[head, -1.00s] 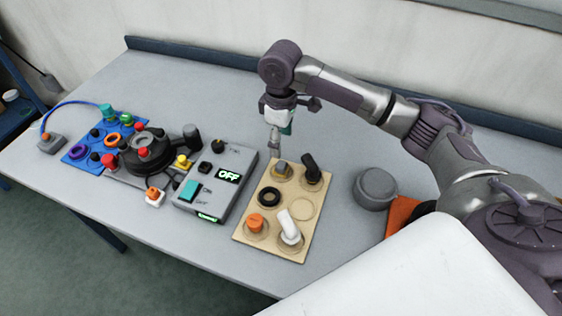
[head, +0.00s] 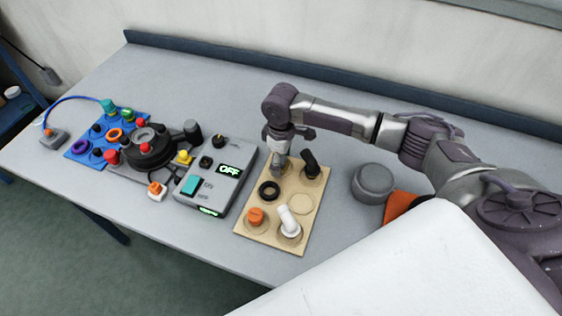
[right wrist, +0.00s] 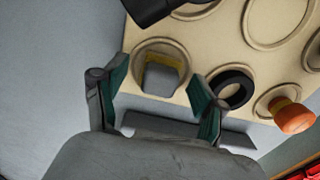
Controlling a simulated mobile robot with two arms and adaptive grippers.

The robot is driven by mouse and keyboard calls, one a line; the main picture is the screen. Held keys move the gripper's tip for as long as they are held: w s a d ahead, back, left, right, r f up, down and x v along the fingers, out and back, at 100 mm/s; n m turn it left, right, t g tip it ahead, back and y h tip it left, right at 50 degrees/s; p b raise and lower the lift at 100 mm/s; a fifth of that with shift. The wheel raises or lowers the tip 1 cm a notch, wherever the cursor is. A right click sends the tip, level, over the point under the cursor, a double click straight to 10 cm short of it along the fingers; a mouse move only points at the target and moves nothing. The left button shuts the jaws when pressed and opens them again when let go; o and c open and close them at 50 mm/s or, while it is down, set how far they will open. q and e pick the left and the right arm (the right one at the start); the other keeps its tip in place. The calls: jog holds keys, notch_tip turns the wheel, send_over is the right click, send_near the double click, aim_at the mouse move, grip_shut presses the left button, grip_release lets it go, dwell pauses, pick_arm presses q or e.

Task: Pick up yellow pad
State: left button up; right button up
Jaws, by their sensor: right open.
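The yellow pad (right wrist: 181,66) shows in the right wrist view as a yellow edge around a grey block, seated in a round recess of the beige tray (right wrist: 215,40). My right gripper (right wrist: 155,90) is open and empty, its two green-lined fingers on either side of the pad's near end. In the head view my right gripper (head: 281,160) is over the upper left of the beige tray (head: 276,235) and hides most of the pad there. I cannot tell if the fingers touch it. My left gripper is not in view.
Beside the pad are a black ring (head: 269,191) and a black piece (head: 310,164). An orange knob (head: 256,216) and a white piece (head: 288,222) are lower on the tray. A grey control box (head: 217,178) stands left, a round grey container (head: 372,184) right.

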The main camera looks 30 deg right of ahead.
jog(key=c, duration=1)
notch_tip(320, 180, up, 10)
jog(key=shift+r+b, duration=0.1)
jog(key=shift+b, duration=0.6)
jog(key=shift+c, duration=0.2)
